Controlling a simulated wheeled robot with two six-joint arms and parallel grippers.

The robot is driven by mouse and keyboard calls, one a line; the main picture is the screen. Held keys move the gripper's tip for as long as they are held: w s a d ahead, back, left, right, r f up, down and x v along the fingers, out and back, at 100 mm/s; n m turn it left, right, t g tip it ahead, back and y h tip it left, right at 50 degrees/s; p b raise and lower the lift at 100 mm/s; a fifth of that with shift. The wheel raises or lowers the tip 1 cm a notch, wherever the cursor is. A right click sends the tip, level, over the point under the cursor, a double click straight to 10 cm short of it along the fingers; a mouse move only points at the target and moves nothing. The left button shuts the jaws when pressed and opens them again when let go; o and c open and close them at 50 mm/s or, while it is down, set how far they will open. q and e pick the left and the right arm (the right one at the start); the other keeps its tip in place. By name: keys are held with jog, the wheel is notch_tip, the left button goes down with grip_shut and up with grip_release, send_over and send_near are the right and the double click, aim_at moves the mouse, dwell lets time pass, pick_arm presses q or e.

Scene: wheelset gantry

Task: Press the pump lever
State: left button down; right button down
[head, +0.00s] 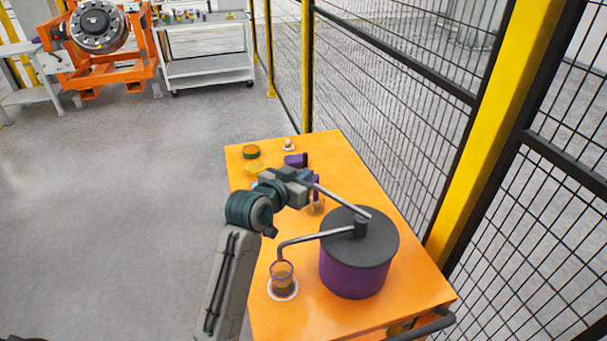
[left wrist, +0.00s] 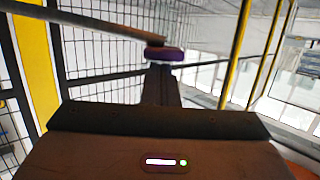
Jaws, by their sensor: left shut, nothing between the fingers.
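The pump is a purple drum (head: 355,272) with a dark lid, standing on the orange cart top. Its thin grey lever (head: 343,201) rises from the lid toward the upper left. In the left wrist view the lever (left wrist: 85,22) comes in from the upper left and ends near a purple piece (left wrist: 165,54). A bent spout (head: 310,238) reaches from the lid to above a small glass (head: 282,276) on a white coaster. My left gripper (head: 308,190) is shut and empty at the lever's far end. Whether it touches the lever is unclear. My right gripper is out of view.
The orange cart top (head: 415,270) also holds a green-and-orange tin (head: 251,152), a white knob-like item (head: 288,145) and a dark purple item (head: 296,160). A black mesh fence with a yellow post (head: 480,130) stands close on the right. Open floor lies left.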

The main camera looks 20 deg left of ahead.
pick_arm(q)
jog(key=shift+f, duration=0.1)
jog(key=shift+w+a+f+n+h, duration=0.1)
jog(key=shift+a+f+n+h, duration=0.1)
jog(key=shift+f+n, duration=0.5)
jog(key=shift+s+a+f+n+h, duration=0.15)
jog(key=shift+a+f+n, duration=0.15)
jog(key=shift+f, duration=0.7)
jog(key=shift+w+a+f+n+h, duration=0.15)
jog(key=shift+f+n, duration=0.35)
jog(key=shift+f, duration=0.35)
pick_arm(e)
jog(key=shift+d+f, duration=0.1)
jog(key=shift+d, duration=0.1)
